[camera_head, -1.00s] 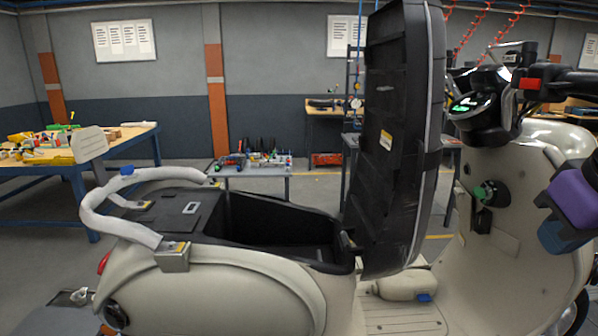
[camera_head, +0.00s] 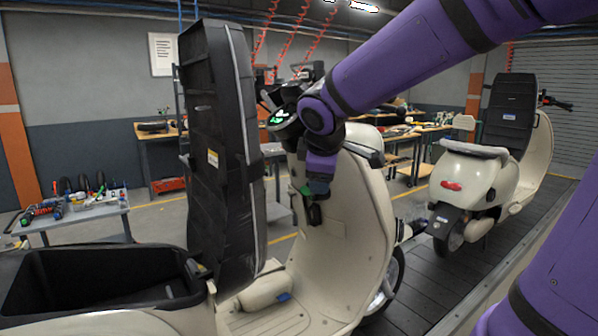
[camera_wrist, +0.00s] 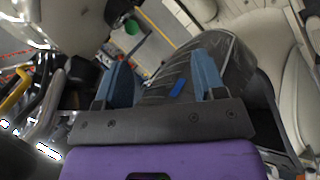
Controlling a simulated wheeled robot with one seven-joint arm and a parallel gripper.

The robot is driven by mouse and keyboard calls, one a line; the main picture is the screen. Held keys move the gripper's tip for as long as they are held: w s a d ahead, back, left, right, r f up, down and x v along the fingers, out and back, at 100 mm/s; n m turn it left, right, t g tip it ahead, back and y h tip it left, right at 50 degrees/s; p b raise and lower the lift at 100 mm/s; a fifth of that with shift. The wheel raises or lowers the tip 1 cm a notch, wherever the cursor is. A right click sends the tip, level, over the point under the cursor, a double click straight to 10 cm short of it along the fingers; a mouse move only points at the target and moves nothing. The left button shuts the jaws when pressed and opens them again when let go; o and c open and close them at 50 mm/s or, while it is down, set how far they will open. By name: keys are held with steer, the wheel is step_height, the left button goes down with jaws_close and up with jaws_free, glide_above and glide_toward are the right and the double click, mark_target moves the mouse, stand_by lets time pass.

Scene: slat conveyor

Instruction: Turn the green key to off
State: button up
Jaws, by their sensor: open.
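The green key (camera_wrist: 132,27) shows at the top of the wrist view, beside its dark round lock (camera_wrist: 118,12). In the head view a bit of the green key (camera_head: 305,190) shows on the cream front panel of the near scooter, largely covered by my gripper (camera_head: 319,186). In the wrist view my gripper (camera_wrist: 161,64) has its two blue fingers wide apart with nothing held between them. The key lies beyond the left finger, not between the fingers. The key's exact turn angle is too small to tell.
The raised black seat (camera_head: 215,150) stands upright left of my arm, over the open storage bin (camera_head: 100,280). The handlebar display (camera_head: 281,117) is close beside my arm. A second scooter (camera_head: 465,185) stands at the right on the slat conveyor (camera_head: 440,275).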

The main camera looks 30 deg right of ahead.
mark_target(304, 190)
steer(key=w+d+f+n, duration=0.2)
steer(key=w+f, duration=0.1)
steer(key=w, duration=0.2)
steer(key=w+d+f+n, duration=0.2)
steer(key=w+f, duration=0.2)
steer(key=w, duration=0.2)
steer(key=w+d+f+n+h, duration=0.1)
steer(key=w+d+f+n, duration=0.1)
steer(key=w, duration=0.3)
steer(key=shift+w+d+f+t, duration=0.15)
steer(key=shift+w+f, duration=0.05)
steer(key=shift+f, duration=0.2)
steer(key=shift+w+d+f+t, duration=0.15)
steer(key=shift+f, duration=0.25)
steer(key=c, duration=1)
steer(key=o, duration=0.3)
steer(key=shift+d, duration=0.1)
steer(key=shift+c, duration=0.8)
